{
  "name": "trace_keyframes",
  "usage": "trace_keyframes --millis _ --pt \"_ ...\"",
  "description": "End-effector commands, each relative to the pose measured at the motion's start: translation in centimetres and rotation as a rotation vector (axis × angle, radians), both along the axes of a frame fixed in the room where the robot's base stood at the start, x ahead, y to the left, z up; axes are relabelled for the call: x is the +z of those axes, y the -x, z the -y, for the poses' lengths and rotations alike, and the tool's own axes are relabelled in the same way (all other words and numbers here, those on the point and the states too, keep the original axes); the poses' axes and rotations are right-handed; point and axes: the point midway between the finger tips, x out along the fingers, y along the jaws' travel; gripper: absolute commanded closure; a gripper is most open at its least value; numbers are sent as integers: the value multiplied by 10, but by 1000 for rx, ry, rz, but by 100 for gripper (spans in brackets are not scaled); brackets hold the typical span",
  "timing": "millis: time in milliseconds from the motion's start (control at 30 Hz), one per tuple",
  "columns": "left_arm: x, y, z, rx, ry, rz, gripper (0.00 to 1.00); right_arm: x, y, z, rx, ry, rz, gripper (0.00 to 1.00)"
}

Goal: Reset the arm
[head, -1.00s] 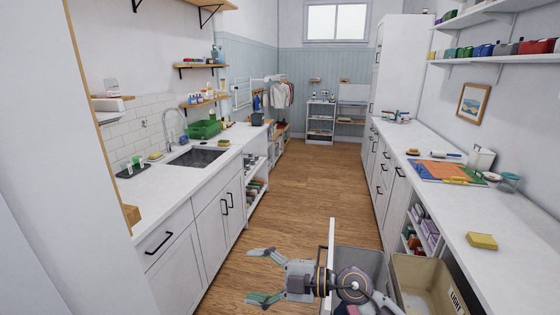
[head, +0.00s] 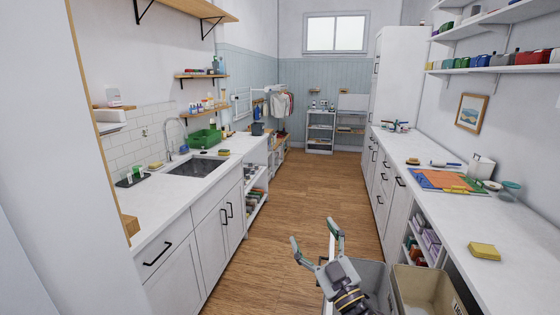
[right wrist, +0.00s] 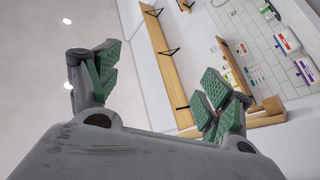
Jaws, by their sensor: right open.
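My right gripper (head: 317,240) is in the lower middle of the head view, in front of the wood floor. Its fingers point up and away, spread wide apart with nothing between them. In the right wrist view the green-padded fingers of my right gripper (right wrist: 155,80) stand apart and empty, with the ceiling, wall and a wooden shelf beyond them. My left gripper is not in view.
Two bins, one grey (head: 372,280) and one beige (head: 425,290), stand close to my right arm at the right counter (head: 440,205). The left counter (head: 150,210) has a sink (head: 197,165). The wood floor (head: 290,200) between the counters is clear.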

Motion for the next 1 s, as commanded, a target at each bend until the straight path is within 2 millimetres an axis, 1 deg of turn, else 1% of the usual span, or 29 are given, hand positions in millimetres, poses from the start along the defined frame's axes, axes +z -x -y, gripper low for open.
trace_keyframes --millis 100,267,467,600,767,867,1000 --pt "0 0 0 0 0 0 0 -16 -5 26 -101 -44 -83 20" --pt "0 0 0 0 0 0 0 -43 -7 59 -225 -88 -212 20" --pt "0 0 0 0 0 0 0 -87 0 95 -361 -116 -401 20" --pt "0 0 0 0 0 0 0 -121 13 115 -437 -123 -549 20" --pt "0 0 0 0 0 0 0 -162 34 133 -503 -114 -729 20" --pt "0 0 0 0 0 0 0 -188 52 141 -531 -102 -847 20" --pt "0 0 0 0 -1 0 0 -222 81 148 -552 -78 -1016 20"
